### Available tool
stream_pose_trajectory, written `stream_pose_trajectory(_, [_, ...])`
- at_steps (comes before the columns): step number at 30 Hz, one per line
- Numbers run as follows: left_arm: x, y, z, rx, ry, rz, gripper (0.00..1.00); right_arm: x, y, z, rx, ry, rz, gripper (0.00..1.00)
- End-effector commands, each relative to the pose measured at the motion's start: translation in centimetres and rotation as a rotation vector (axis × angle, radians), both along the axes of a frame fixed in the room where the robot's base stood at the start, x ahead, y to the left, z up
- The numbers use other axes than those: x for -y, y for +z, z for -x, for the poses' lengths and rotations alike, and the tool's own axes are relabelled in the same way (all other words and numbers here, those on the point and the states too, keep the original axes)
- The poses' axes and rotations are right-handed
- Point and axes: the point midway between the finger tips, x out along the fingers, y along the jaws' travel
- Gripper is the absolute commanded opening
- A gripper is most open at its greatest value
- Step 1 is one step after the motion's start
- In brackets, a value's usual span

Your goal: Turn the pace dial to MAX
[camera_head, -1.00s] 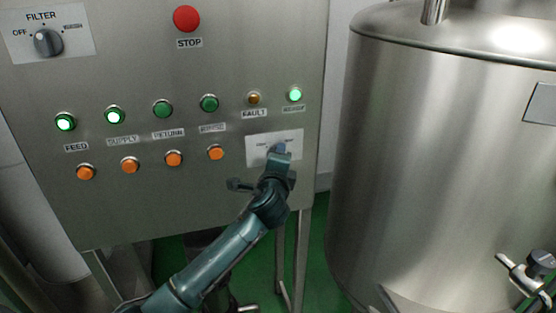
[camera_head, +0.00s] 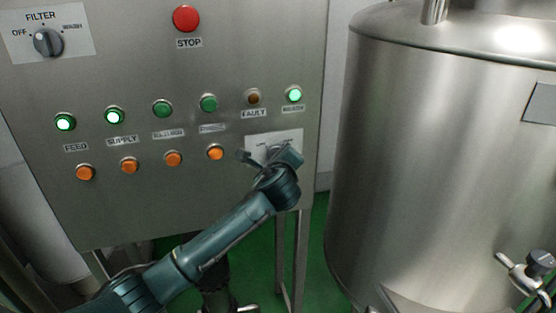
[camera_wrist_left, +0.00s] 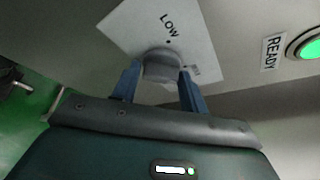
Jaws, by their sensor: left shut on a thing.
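The pace dial (camera_wrist_left: 162,66) is a grey knob on a white plate (camera_wrist_left: 198,42) that reads LOW beside a small dot. In the head view the plate (camera_head: 257,139) is at the panel's lower right, and my arm hides most of the dial. My left gripper (camera_wrist_left: 160,82) is shut on the dial, one blue finger on each side; it also shows at the plate in the head view (camera_head: 281,155). Another small marking is partly hidden by the right finger. I cannot read MAX or tell where the dial points. My right gripper is out of view.
The steel panel holds a filter dial (camera_head: 47,41), a red STOP button (camera_head: 186,18), several lamps and orange buttons, one (camera_head: 215,152) close left of my wrist. The READY lamp (camera_wrist_left: 313,46) is lit green. A large steel tank (camera_head: 430,160) stands to the right.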

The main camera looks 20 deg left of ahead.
Motion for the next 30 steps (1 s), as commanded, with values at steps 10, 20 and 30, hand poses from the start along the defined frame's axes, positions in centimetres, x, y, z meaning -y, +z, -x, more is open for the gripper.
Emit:
stream_pose_trajectory(10, [0.0, -0.1, 0.0, -0.005, 0.0, -0.007, 0.21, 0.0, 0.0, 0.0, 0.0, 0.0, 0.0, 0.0])
stream_pose_trajectory(20, [0.0, -0.1, 0.0, -0.004, 0.0, -0.005, 0.59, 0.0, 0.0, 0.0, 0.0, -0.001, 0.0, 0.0])
stream_pose_trajectory(30, [0.5, 0.4, 1.5, -0.001, -0.001, -0.004, 0.59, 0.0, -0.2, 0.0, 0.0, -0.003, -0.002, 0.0])
